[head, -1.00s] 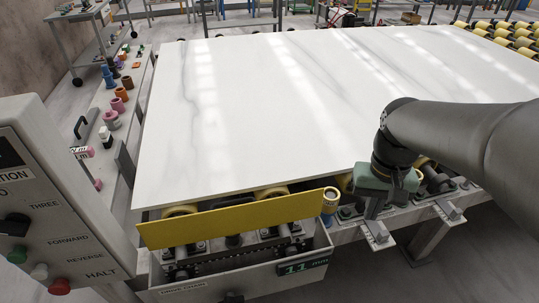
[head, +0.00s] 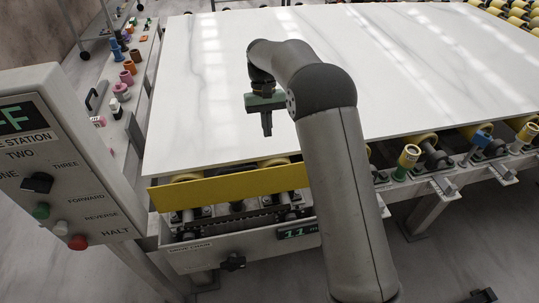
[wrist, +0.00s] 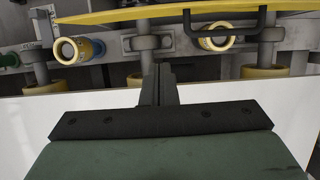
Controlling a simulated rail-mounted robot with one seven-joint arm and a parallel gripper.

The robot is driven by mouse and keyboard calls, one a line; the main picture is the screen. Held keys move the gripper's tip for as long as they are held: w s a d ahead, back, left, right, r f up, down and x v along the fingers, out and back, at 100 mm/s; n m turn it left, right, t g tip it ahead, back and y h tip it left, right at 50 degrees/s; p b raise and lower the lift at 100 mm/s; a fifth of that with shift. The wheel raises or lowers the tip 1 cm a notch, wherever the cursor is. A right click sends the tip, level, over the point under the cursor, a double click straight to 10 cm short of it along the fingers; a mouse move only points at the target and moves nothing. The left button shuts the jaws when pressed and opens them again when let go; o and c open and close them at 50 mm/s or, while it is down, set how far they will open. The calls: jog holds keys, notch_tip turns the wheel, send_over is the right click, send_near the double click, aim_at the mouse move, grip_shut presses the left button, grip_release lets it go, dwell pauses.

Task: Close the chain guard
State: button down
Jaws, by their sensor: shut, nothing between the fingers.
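The chain guard (head: 228,188), a long yellow panel, stands raised along the slab's near edge in the head view. Below it the chain and its bearings (head: 238,218) are exposed above the grey box labelled "drive chain" (head: 200,252). In the wrist view the yellow guard (wrist: 150,14) crosses the top, and a black handle (wrist: 225,43) shows there. My gripper (head: 267,130) is shut and empty, pointing down over the slab, behind the guard and apart from it. Its fingers also show in the wrist view (wrist: 158,82). My arm hides the guard's right end in the head view.
A white marble slab (head: 205,110) lies on rollers under my gripper. A control panel (head: 50,180) with a knob and buttons stands at the left. Roller ends (head: 408,158) and brackets (head: 445,187) line the frame at the right. Free floor lies in front.

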jog(key=s+d+f+p, duration=0.1)
jog(key=s+f, duration=0.4)
jog(key=s, duration=0.1)
jog(key=shift+d+f+p, duration=0.15)
jog(key=shift+f+p, duration=0.15)
jog(key=shift+p, duration=0.1)
jog(key=shift+s, duration=0.1)
